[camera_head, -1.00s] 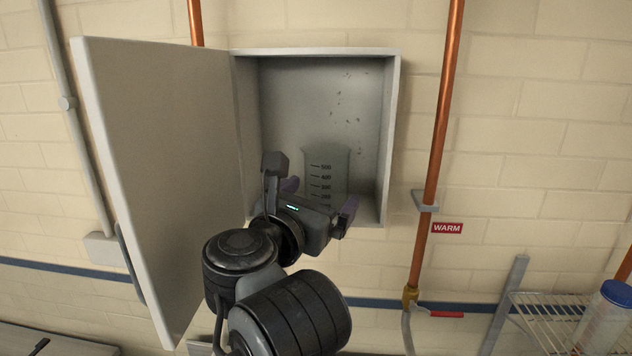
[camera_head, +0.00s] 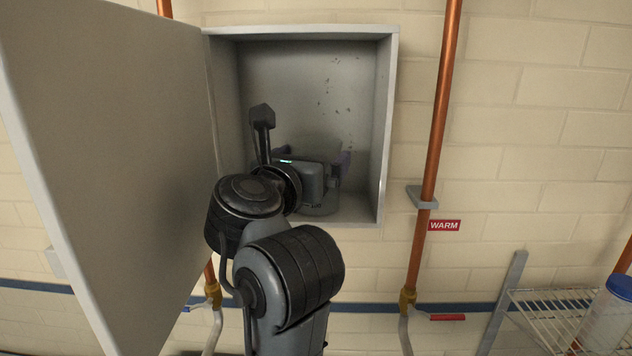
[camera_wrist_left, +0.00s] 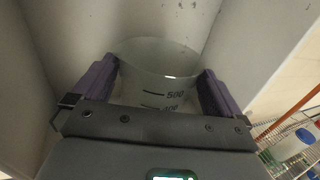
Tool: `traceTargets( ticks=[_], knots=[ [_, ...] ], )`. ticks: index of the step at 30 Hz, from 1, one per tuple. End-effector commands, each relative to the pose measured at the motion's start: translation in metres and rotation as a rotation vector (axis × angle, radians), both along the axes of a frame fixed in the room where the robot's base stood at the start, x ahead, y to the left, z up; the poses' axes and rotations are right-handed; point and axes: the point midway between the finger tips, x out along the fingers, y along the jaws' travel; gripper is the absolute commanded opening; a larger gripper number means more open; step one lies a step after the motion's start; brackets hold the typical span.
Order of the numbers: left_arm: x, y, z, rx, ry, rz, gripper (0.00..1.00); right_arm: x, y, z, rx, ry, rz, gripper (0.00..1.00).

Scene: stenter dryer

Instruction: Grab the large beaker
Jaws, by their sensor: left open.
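The large beaker (camera_wrist_left: 158,72) is clear with dark graduation marks and stands upright in the open wall cabinet (camera_head: 388,130). In the left wrist view my left gripper (camera_wrist_left: 158,88) has its two purple-padded fingers open, one on each side of the beaker. I cannot tell whether the pads touch the glass. My right gripper is not in view.
The cabinet door (camera_head: 110,150) stands open on the left. The cabinet side walls are close around the gripper. A copper pipe (camera_head: 436,130) with a WARM label (camera_head: 444,225) runs to the right. A wire shelf (camera_head: 545,315) holds a blue-lidded container (camera_head: 608,318) at lower right.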

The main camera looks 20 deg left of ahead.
Motion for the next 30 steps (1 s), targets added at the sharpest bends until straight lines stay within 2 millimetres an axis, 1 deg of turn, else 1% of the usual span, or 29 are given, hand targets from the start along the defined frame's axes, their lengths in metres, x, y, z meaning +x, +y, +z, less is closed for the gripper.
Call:
traceTargets(
  ticks=[3,6,11,17,18,20,25,30],
  knots=[
    [0.012,0.001,0.0,0.0,0.003,0.001,1.0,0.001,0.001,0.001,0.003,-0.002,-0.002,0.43],
    [0.019,0.001,0.0,0.001,0.002,0.001,1.0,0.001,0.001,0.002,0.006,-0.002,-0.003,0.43],
    [0.024,0.0,0.0,0.0,0.001,-0.001,1.0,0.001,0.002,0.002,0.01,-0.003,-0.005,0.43],
    [0.024,0.0,0.0,0.0,0.0,0.0,1.0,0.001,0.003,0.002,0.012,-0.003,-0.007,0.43],
    [0.024,0.0,0.0,0.0,0.0,0.0,0.97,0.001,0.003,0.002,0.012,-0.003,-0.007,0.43],
    [0.024,0.0,0.0,0.0,0.0,0.0,0.88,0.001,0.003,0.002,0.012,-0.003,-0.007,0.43],
    [0.024,0.0,0.0,0.0,0.0,0.0,0.62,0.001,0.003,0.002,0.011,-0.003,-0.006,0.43],
    [0.024,0.0,0.0,0.0,-0.001,0.0,0.61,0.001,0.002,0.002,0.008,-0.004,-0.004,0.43]
  ],
)
